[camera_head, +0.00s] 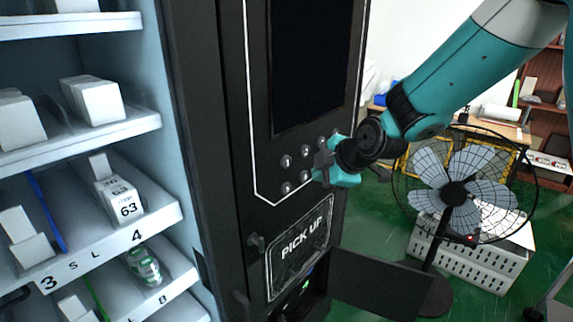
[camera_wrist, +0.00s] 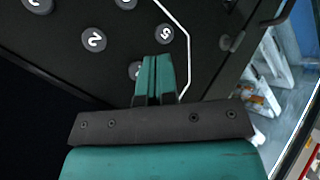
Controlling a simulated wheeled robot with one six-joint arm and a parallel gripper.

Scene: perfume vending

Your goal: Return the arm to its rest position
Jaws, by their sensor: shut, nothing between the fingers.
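My gripper (camera_head: 322,172) is at the front of the black vending machine (camera_head: 205,150), beside its round keypad buttons (camera_head: 287,162). In the wrist view my gripper (camera_wrist: 160,60) has its two teal fingers together and nothing between them. I cannot tell whether the fingers touch the panel. My teal arm comes in from the upper right in the head view.
The pick-up flap (camera_head: 380,282) stands open below the "PICK UP" sign (camera_head: 300,246). A black fan (camera_head: 455,195) and a white crate (camera_head: 470,255) stand to the right. Shelves with white boxes (camera_head: 128,208) are at the left. Green floor lies between the machine and the fan.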

